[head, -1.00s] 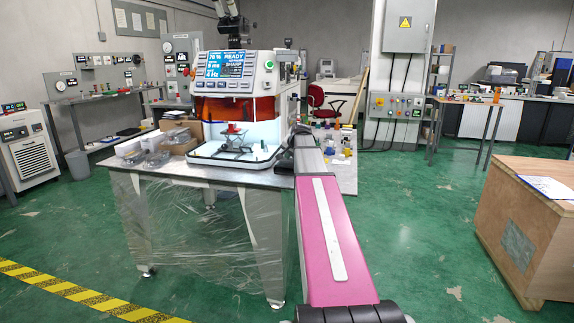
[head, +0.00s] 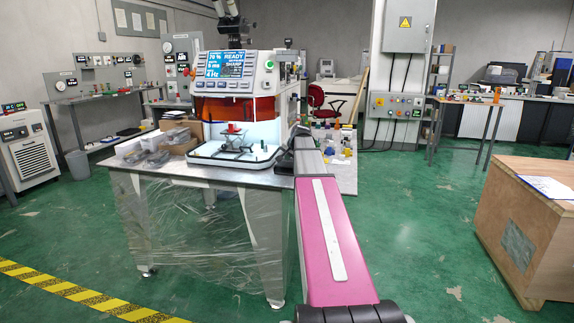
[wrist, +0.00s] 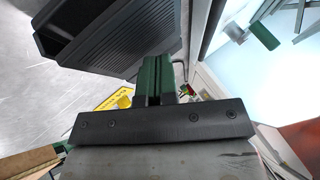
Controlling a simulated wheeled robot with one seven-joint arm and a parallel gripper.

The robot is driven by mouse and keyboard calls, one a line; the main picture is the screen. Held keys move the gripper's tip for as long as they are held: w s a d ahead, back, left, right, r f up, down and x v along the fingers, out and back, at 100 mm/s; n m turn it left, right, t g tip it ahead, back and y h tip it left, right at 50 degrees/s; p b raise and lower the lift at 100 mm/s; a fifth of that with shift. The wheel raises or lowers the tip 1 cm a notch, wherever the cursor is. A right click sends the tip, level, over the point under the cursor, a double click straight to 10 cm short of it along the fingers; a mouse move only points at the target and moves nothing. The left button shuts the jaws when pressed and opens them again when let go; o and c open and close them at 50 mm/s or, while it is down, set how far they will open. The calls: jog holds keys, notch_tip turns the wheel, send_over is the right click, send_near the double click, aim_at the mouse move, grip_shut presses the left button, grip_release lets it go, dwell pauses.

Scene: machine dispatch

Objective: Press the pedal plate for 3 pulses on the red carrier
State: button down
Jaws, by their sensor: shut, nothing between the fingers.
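The machine (head: 235,110) stands on a bench with its screen reading READY. The red carrier (head: 232,130) sits in its lit chamber, on a dark frame, in the head view. The black ribbed pedal plate (wrist: 125,35) fills the upper left of the wrist view, tilted in the picture. My gripper (wrist: 154,66) is shut and empty, its dark green fingers beside the pedal's lower right edge. I cannot tell whether they touch it.
Small bottles (head: 338,140) stand behind my arm. A wooden crate (head: 530,215) with papers stands at the right. Green floor lies open between crate and bench.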

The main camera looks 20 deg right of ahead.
aim_at(289, 162)
jog(key=shift+f, duration=0.65)
dwell(0.8)
jog(key=shift+r, duration=1.05)
jog(key=shift+r, duration=0.1)
jog(key=shift+w+d+r, duration=0.1)
jog(key=shift+w+r, duration=0.05)
jog(key=shift+r, duration=1.05)
jog(key=shift+w+d+r, duration=0.1)
jog(key=shift+w+r, duration=0.05)
jog(key=shift+r, duration=1.05)
